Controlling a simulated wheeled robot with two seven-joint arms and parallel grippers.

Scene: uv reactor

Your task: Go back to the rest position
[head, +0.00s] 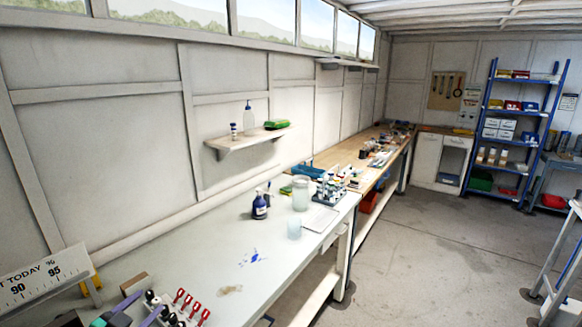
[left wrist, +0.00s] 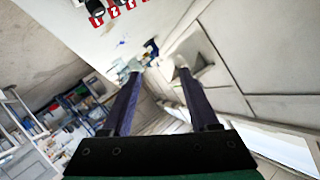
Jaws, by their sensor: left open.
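My left gripper (head: 153,301) is low at the left of the head view, over the near end of the long pale bench (head: 190,262). Its two purple fingers are spread apart. In the left wrist view the same gripper (left wrist: 158,70) points along the bench and wall, with nothing between its fingers. A row of red-handled parts and black knobs (head: 181,297) sits just right of the fingertips in the head view. I cannot tell the exact gap between them. My right gripper is in neither view.
A blue bottle (head: 260,207), jars (head: 300,195) and a small rack stand at the bench's far end. A wall shelf (head: 245,139) juts out above. A percent scale board (head: 45,278) stands at the near left.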

